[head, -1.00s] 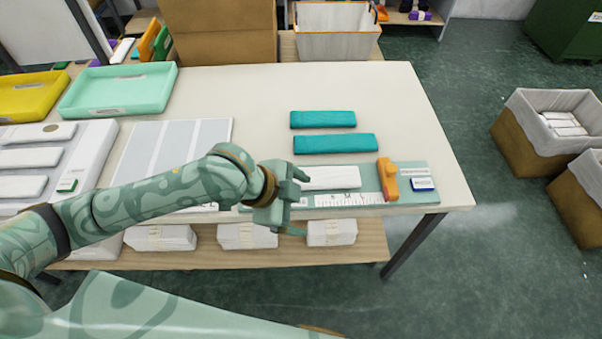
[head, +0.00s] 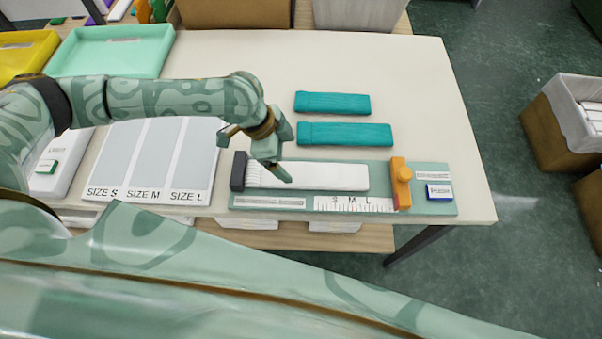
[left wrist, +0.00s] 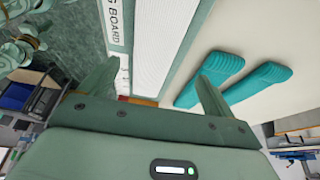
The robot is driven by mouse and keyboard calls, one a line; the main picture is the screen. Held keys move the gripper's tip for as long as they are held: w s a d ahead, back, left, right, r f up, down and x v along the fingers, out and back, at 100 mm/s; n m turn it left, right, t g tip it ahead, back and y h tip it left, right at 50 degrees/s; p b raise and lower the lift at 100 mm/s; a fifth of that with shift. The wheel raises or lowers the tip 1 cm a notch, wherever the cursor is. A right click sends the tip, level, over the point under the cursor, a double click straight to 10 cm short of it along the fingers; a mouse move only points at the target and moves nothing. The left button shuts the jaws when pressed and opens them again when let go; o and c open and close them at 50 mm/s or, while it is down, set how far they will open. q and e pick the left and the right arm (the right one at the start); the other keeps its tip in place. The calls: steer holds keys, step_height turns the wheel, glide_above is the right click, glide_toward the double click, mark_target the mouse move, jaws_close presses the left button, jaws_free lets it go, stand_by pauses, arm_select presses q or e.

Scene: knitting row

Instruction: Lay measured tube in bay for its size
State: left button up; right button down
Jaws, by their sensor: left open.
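A white folded tube (head: 320,176) lies flat on the green measuring board (head: 300,189), its left end by a dark stop block (head: 238,170). Its right end is about above the L mark, a small gap short of the orange slider (head: 401,182). My left gripper (head: 257,157) is open and empty over the tube's left part. In the left wrist view the tube (left wrist: 165,40) shows between and beyond the open fingers (left wrist: 155,85). The bay mat (head: 150,150) has three empty grey bays marked SIZE S, SIZE M and SIZE L. My right gripper is not in view.
Two teal tubes (head: 333,102) (head: 345,134) lie behind the board. A mint tray (head: 112,55) and a yellow tray (head: 25,50) stand at the back left. A blue-and-white block (head: 439,191) sits on the board's right end. The table's back right is clear.

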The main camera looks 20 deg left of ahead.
mark_target(299, 173)
arm_select(q)
steer(key=shift+x, duration=0.85)
steer(key=shift+s+d+f, duration=0.1)
steer(key=shift+s+f, duration=0.1)
steer(key=shift+s, duration=0.05)
steer(key=b+x, duration=0.1)
steer(key=x, duration=0.3)
steer(key=shift+s+d+f+b, duration=0.15)
steer(key=shift+d+f+b, duration=0.15)
steer(key=shift+f+b, duration=0.1)
steer(key=shift+r, duration=0.1)
steer(key=c, duration=1.1)
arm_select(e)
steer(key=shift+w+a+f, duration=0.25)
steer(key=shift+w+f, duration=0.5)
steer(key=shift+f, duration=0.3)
arm_select(q)
steer(key=shift+r, duration=0.1)
